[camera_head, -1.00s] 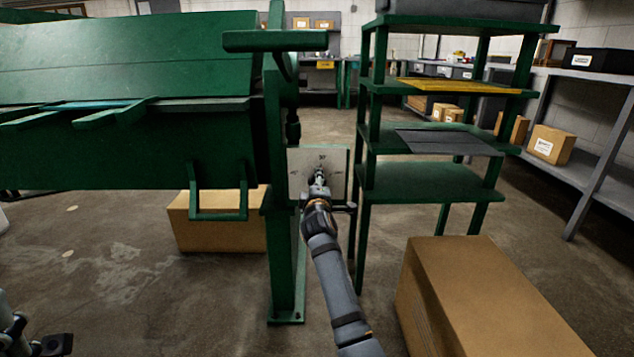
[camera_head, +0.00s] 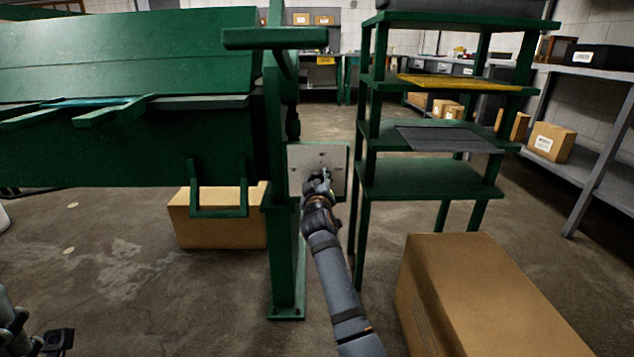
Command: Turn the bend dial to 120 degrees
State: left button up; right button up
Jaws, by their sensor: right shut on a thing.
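The bend dial's pale plate (camera_head: 303,163) is mounted on the right side of the green bending machine (camera_head: 130,140). Small dark marks show on the plate, too small to read. My right gripper (camera_head: 319,180) is in front of the plate, shut at its middle. The dial's knob or pointer is hidden behind the gripper, so its angle cannot be read. Only a part of my left arm shows at the bottom left corner; the left gripper's fingers (camera_head: 58,342) are partly in view at the edge, and their state is unclear.
A green shelf rack (camera_head: 430,180) stands just right of the dial, holding dark and yellow sheets. A large cardboard box (camera_head: 480,295) is on the floor at right. Another box (camera_head: 220,235) sits under the machine. The floor at lower left is mostly clear.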

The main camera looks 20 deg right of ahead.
aim_at(317, 172)
jog(key=shift+f+m, duration=0.1)
jog(key=shift+m, duration=0.4)
jog(key=o, duration=1.2)
jog(key=shift+c, duration=0.2)
notch_tip(317, 172, up, 10)
jog(key=shift+r, duration=0.1)
